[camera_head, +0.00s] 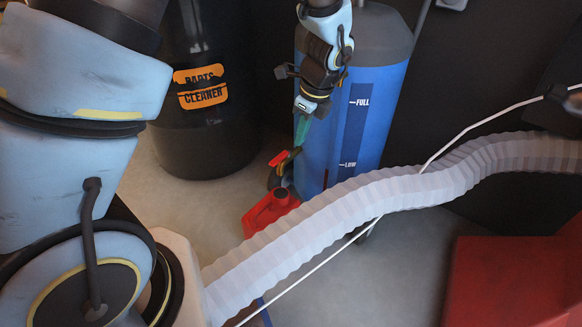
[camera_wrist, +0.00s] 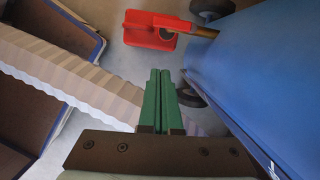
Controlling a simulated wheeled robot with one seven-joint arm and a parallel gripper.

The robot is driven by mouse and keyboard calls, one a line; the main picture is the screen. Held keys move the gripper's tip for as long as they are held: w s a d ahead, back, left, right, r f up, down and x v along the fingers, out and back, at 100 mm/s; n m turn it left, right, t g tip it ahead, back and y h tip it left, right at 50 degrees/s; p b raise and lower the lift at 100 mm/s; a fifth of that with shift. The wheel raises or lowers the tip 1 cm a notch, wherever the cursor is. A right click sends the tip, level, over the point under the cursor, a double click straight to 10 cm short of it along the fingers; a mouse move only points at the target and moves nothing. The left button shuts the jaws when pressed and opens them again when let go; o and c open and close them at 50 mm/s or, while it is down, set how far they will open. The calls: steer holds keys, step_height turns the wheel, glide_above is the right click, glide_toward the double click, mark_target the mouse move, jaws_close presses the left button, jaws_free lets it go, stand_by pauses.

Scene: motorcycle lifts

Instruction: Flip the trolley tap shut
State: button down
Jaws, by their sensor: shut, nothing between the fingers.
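The trolley is a blue upright tank (camera_head: 371,112) with FULL and LOW marks; its blue side fills the right of the wrist view (camera_wrist: 265,75). Low on its left side is the tap (camera_head: 286,165), a dark brownish spout with a small red handle (camera_head: 278,158). In the wrist view the brown spout (camera_wrist: 203,32) reaches left over a red container, with a red strip along it that looks like the handle. My gripper (camera_head: 299,142) points down beside the tank, just above the tap. Its green fingers (camera_wrist: 160,72) are together and empty. Contact with the handle cannot be told.
The red container (camera_head: 270,212) sits on the floor below the tap. A pale ribbed hose (camera_head: 345,210) and a thin white cable (camera_head: 325,262) cross in front. A black parts cleaner drum (camera_head: 205,120) stands left, a red block (camera_head: 505,280) at right.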

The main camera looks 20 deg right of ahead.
mark_target(281, 159)
steer(key=shift+s+d+f+m, duration=0.2)
steer(key=shift+d+f+m, duration=0.2)
steer(key=shift+d+f, duration=0.15)
steer(key=w+a+f+b, duration=0.3)
steer(key=w+f+b, duration=0.2)
steer(key=f, duration=0.4)
steer(key=shift+w+f, duration=0.3)
steer(key=shift+f, duration=0.05)
